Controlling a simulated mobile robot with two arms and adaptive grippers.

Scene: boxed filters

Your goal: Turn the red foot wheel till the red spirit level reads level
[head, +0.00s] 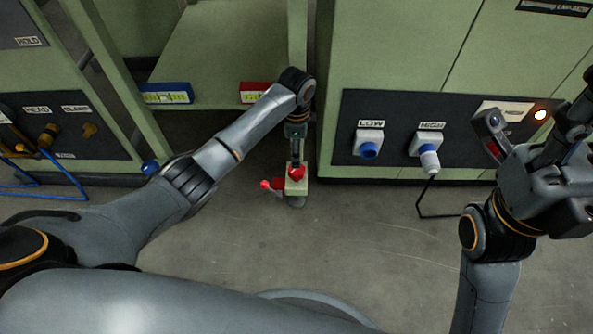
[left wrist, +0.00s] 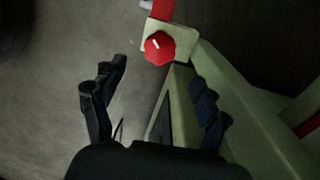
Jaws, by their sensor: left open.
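The red foot wheel (head: 296,173) is a lobed knob on a pale green foot block at the base of a frame post. In the left wrist view, the wheel (left wrist: 159,48) shows a white mark on its top. My left gripper (left wrist: 158,82) is open and empty, with the wheel ahead of and apart from its fingertips. In the head view, my left gripper (head: 297,145) points down above the wheel. The red spirit level (head: 253,92) sits on the green shelf, partly behind my left arm; its bubble cannot be read. My right gripper (head: 520,140) is at the right, its finger opening unclear.
A red lever with a round knob (head: 265,184) sticks out left of the foot block. A blue spirit level (head: 167,93) is at the shelf's left, with a blue foot wheel (head: 150,167) below. A panel (head: 398,100) with LOW and HIGH sockets stands right.

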